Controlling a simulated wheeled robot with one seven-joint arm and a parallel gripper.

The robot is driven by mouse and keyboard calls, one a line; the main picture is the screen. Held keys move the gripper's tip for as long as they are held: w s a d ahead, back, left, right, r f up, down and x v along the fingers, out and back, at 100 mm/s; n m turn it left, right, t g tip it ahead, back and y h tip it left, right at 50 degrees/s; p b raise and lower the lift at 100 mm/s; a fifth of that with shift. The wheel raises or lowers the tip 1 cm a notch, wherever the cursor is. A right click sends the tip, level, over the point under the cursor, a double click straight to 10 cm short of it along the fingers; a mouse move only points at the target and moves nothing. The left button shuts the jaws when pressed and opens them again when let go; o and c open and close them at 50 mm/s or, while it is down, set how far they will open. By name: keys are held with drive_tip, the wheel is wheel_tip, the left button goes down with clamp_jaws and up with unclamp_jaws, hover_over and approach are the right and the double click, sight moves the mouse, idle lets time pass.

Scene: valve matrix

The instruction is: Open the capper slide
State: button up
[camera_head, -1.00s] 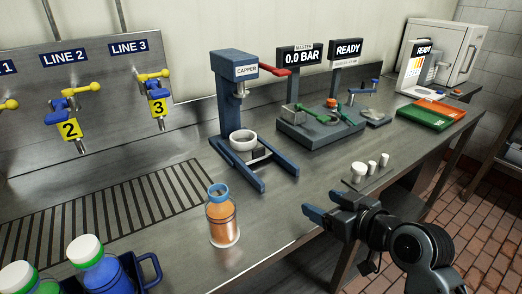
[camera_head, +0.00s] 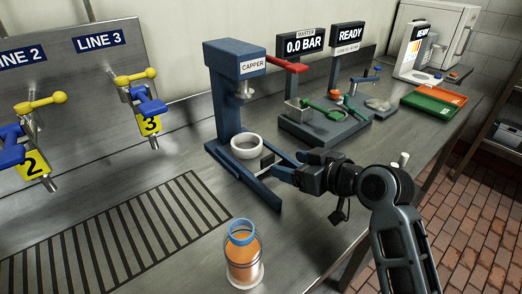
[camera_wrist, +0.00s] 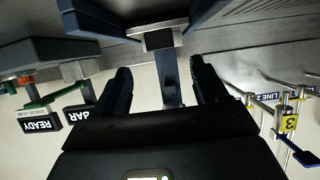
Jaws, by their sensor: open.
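The blue capper (camera_head: 232,85) stands on the steel bench with a red lever on its head. A white ring-shaped holder (camera_head: 246,146) sits low between its two blue base rails. A small dark slide handle (camera_head: 266,162) shows just in front of the holder. My gripper (camera_head: 279,165) is open at the front of the base, close to this handle. Contact cannot be told.
An orange bottle (camera_head: 243,258) with a blue neck stands on the bench in front. Line 2 and line 3 valves (camera_head: 143,103) are on the left. A green-handled fixture (camera_head: 322,118) is right of the capper. Green and orange trays (camera_head: 432,101) lie further back.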

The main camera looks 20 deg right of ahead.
sight(269, 158)
drive_tip(key=shift+p+x, duration=0.45)
drive_tip(key=shift+x, duration=3.5)
clamp_jaws()
